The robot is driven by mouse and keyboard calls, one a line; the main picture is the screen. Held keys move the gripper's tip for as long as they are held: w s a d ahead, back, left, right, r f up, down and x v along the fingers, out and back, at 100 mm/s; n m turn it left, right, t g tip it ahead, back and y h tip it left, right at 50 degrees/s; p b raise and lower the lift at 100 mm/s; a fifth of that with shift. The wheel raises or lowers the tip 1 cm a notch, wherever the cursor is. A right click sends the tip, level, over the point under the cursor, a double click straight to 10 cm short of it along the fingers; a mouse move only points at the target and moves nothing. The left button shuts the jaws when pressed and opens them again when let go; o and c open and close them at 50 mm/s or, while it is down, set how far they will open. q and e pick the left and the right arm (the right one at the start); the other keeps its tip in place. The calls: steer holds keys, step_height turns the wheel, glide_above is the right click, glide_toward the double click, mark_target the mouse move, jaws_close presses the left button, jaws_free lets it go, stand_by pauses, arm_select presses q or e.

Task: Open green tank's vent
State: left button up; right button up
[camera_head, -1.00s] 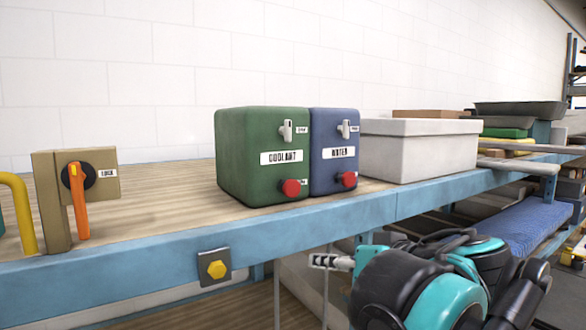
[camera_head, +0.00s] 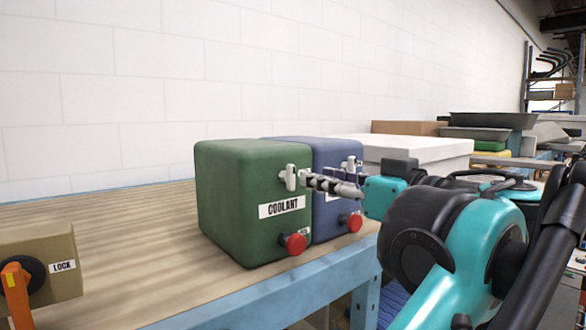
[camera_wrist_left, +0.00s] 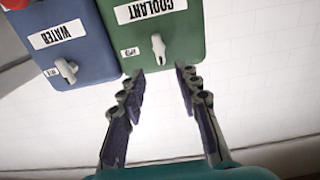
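The green COOLANT tank (camera_head: 240,215) stands on the bench. Its white vent handle (camera_head: 290,177) sits upright high on the labelled face. My left gripper (camera_head: 308,181) is at the right of this handle, its fingers reaching toward it. In the left wrist view the gripper (camera_wrist_left: 161,82) is open and empty, with the vent handle (camera_wrist_left: 158,47) just beyond the fingertips and roughly between them. The green tank (camera_wrist_left: 180,45) shows there upside down. Contact with the handle cannot be made out. My right gripper is not in view.
The blue WATER tank (camera_head: 325,215) stands close beside the green one, its own white vent (camera_wrist_left: 65,70) near my left fingers. Red knobs (camera_head: 293,244) stick out low on both tanks. A lock box (camera_head: 50,260) is at left, a pale box (camera_head: 420,150) behind the arm.

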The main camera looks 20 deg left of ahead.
mark_target(294, 172)
arm_select(q)
steer(key=x, duration=0.6)
steer(key=shift+w+a+f+p, duration=0.1)
steer(key=shift+a+p, duration=0.25)
steer(key=shift+p, duration=0.05)
steer(key=shift+d, duration=0.35)
steer(key=shift+a, duration=0.15)
jaws_close()
